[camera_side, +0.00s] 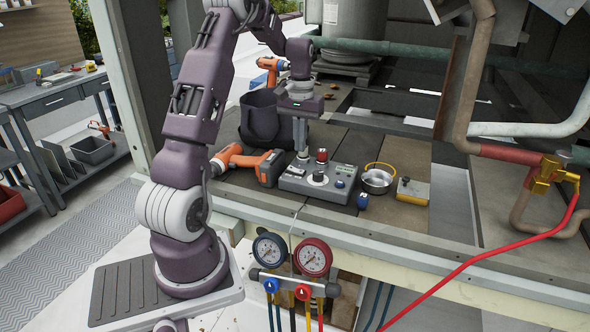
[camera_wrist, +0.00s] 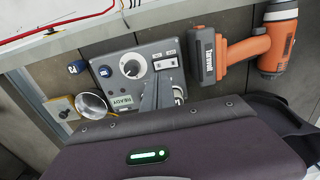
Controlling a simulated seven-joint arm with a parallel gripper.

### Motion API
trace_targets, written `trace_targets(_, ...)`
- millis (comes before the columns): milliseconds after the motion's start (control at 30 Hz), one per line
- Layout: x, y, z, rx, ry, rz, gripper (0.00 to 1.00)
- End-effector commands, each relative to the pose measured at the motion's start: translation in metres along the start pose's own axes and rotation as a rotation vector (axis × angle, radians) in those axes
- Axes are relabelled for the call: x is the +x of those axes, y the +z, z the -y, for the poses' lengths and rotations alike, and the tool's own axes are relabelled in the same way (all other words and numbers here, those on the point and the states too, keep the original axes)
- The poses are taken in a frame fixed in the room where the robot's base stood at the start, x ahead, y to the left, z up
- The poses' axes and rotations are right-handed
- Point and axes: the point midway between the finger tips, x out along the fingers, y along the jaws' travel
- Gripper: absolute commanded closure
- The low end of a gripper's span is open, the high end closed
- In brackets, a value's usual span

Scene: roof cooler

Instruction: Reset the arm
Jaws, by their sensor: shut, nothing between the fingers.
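My arm reaches over the bench in the side view. My gripper (camera_side: 302,154) points down with its fingers shut and empty. Its fingertips are at the back edge of a grey control box (camera_side: 318,184); whether they touch it I cannot tell. The box has a dial, a red button and a blue button. In the wrist view the shut gripper (camera_wrist: 160,84) covers part of the control box (camera_wrist: 113,72), near its switches. A small display there reads READY.
An orange drill (camera_side: 245,164) lies left of the box, and a dark bag (camera_side: 258,118) stands behind it. Pressure gauges (camera_side: 292,255) hang in front. Pipes (camera_side: 500,152) run at right.

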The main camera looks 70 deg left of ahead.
Motion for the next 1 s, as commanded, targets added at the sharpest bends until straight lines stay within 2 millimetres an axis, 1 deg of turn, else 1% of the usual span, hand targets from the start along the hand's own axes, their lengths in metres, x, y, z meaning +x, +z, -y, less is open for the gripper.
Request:
trace_targets(133,-0.007,0.0,0.0,0.0,0.0,-0.002,1.0)
trace_targets(467,-0.007,0.0,0.0,0.001,0.001,-0.001,1.0)
trace_targets(533,-0.013,0.003,-0.006,0.013,0.001,-0.009,1.0)
trace_targets(567,-0.02,0.008,-0.013,0.029,0.002,-0.019,1.0)
trace_targets(600,-0.034,0.017,-0.026,0.059,0.003,-0.04,1.0)
trace_targets(667,-0.064,0.043,-0.054,0.129,0.009,-0.086,1.0)
trace_targets(700,-0.085,0.069,-0.075,0.189,0.015,-0.122,1.0)
trace_targets(767,-0.113,0.116,-0.102,0.287,0.031,-0.18,1.0)
trace_targets(800,-0.127,0.15,-0.114,0.352,0.044,-0.221,1.0)
trace_targets(867,-0.142,0.201,-0.126,0.447,0.069,-0.279,1.0)
trace_targets(900,-0.147,0.233,-0.128,0.507,0.087,-0.314,1.0)
trace_targets(1000,-0.147,0.297,-0.123,0.635,0.133,-0.39,1.0)
